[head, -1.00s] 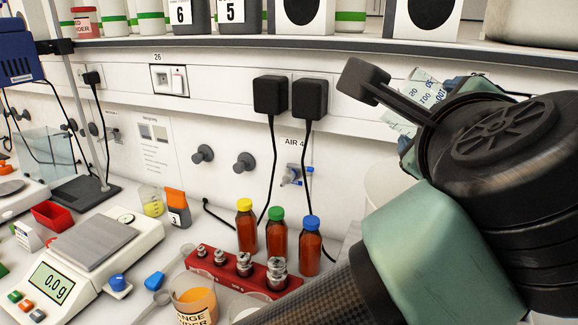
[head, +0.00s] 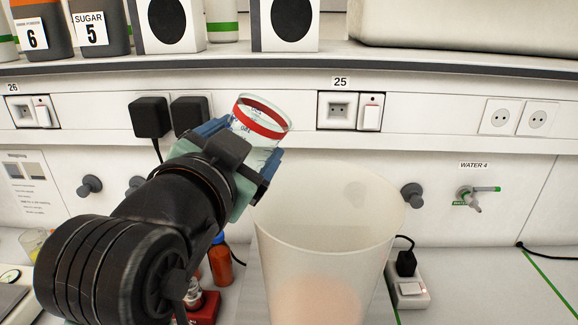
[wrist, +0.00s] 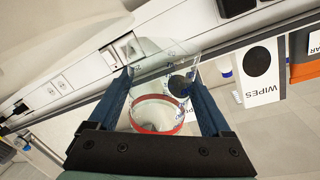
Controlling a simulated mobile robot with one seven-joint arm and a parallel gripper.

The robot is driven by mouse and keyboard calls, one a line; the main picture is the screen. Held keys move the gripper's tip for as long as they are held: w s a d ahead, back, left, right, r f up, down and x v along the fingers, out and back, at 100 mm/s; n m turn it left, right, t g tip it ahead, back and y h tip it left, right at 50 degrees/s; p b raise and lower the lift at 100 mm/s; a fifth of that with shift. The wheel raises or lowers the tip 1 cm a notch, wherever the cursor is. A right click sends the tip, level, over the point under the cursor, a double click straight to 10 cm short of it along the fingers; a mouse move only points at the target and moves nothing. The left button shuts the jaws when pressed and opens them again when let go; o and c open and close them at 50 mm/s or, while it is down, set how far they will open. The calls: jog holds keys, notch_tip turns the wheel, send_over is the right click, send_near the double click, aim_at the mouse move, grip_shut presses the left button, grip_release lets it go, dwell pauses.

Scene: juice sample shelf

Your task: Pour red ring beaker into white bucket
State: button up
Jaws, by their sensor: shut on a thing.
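The red ring beaker (head: 268,113) is clear glass with a red band near its rim. My gripper (head: 240,150) is shut around its side and holds it up in the air, tilted a little to the right. The wrist view also shows the beaker (wrist: 157,114) between the two blue fingers of my gripper (wrist: 158,90). I cannot tell what it contains. The large white bucket (head: 325,245) stands on the bench, to the right of and below the beaker. Its wall is translucent, with a pinkish tint low down. The beaker is above the bucket's left rim.
An orange-brown bottle with a blue cap (head: 220,262) and a red rack (head: 205,308) stand left of the bucket. A power strip (head: 408,290) lies to its right. A shelf (head: 400,62) with containers runs above. The bench at the right is mostly clear.

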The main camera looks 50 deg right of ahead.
jog(key=w+n, duration=0.1)
jog(key=n, duration=0.1)
jog(key=a+n+h+p, duration=0.1)
jog(key=n, duration=0.1)
jog(key=w+a+n, duration=0.1)
jog(key=n, duration=0.1)
jog(key=shift+w+a+f, duration=0.15)
jog(key=shift+w+f, duration=0.05)
jog(key=shift+w, duration=0.1)
jog(key=w+a+r+p, duration=0.1)
jog(key=w+a+r, duration=0.1)
jog(key=w+r, duration=0.1)
jog(key=shift+a+p, duration=0.25)
jog(key=shift+p, duration=0.15)
